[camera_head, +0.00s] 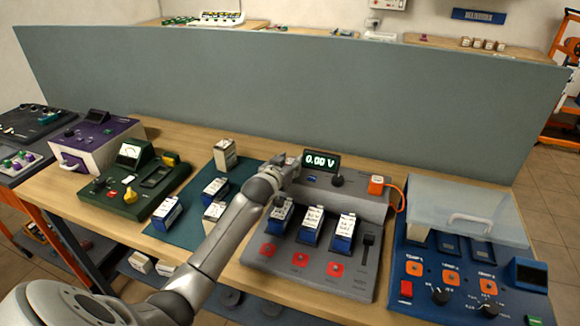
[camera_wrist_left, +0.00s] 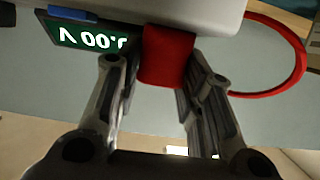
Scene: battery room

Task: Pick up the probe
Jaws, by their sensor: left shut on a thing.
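The probe, a red block (camera_wrist_left: 166,56) with a red cable (camera_wrist_left: 300,62), sits between the fingers of my left gripper (camera_wrist_left: 165,75) in the left wrist view. The gripper is shut on it, close against a pale housing edge. In the head view my left gripper (camera_head: 287,172) is at the left end of the grey tester (camera_head: 345,196), beside its display (camera_head: 321,161) reading 0.00 V. The held probe is hidden there by the gripper and arm. My right gripper is not in view.
An orange block (camera_head: 376,185) with an orange cable stands at the tester's right end. Blue-white batteries (camera_head: 312,224) stand in the tester. A green device (camera_head: 135,182) is left, a blue station with a clear lid (camera_head: 466,208) right. A grey partition (camera_head: 290,100) closes the back.

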